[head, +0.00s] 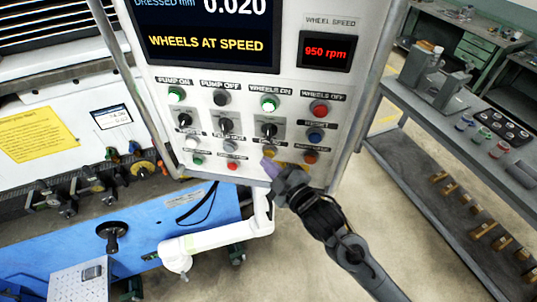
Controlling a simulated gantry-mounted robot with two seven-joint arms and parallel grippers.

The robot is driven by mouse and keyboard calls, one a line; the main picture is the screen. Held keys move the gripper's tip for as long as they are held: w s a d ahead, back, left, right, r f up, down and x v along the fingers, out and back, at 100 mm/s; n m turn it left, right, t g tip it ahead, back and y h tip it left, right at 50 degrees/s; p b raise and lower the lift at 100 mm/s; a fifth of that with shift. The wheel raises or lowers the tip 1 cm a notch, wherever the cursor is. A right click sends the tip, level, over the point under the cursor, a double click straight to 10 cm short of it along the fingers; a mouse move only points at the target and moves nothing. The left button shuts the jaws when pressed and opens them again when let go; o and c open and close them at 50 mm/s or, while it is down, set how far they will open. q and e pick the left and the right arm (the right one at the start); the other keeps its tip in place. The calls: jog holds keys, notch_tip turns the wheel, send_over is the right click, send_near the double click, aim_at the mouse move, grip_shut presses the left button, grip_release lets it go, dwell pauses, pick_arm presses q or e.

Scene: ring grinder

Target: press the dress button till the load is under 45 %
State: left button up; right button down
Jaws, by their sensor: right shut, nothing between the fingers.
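The control panel (290,88) fills the upper middle, with rows of coloured buttons below its display. My right gripper (268,166) is shut and empty, its purple-tinted fingertips at the lower part of the panel. They are just below a yellow button (270,151); I cannot tell whether they touch the panel. The gripper hides part of the bottom row. The label of the dress button is too small or covered to make out. The display (205,43) reads "DRESSED mm 0.020" and "WHEELS AT SPEED"; no load figure is in view. My left gripper is not in view.
Nearby are a blue button (316,135), an orange-brown button (310,157), a white button (192,143) and black selector knobs (226,126). The speed readout (325,52) shows 950 rpm. A grey workbench (420,125) stands right; the blue machine base (60,245) lies lower left.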

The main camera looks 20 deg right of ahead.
jog(key=shift+w+d, duration=0.3)
jog(key=shift+w, duration=0.15)
dwell(0.6)
jog(key=shift+s+a, duration=0.1)
jog(key=shift+s, duration=0.05)
jog(key=shift+s+a, duration=0.4)
jog(key=shift+s, duration=0.25)
jog(key=shift+a, duration=0.1)
jog(key=shift+s+a, duration=0.7)
jog(key=shift+s, duration=0.35)
jog(key=shift+s+a, duration=0.65)
jog(key=shift+s, duration=0.35)
